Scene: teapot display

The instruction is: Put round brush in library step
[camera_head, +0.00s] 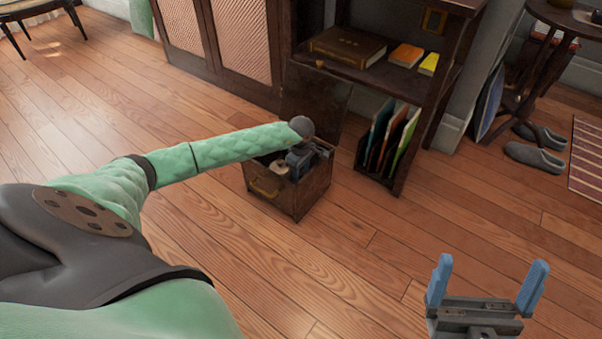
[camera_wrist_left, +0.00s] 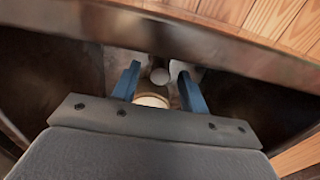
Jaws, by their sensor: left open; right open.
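A wooden box with a brass handle and a raised lid, likely the library step (camera_head: 292,205), stands on the floor in the head view. My left arm reaches over it, and my left gripper (camera_head: 303,160) is at its opening. In the left wrist view my left gripper (camera_wrist_left: 158,72) is open, pointing down into the box. A pale round-topped thing (camera_wrist_left: 152,101), possibly the round brush, shows between and below the fingers; I cannot tell whether they touch it. A pale round thing (camera_head: 280,167) also shows inside the box. My right gripper (camera_head: 486,290) is open and empty above the floor.
Behind the box stands a dark shelf (camera_head: 412,100) with a large book (camera_head: 347,46), small yellow and orange books, and upright folders (camera_head: 388,140). Grey slippers (camera_head: 535,155) lie at right near a rug (camera_head: 588,160). Floor in front is clear.

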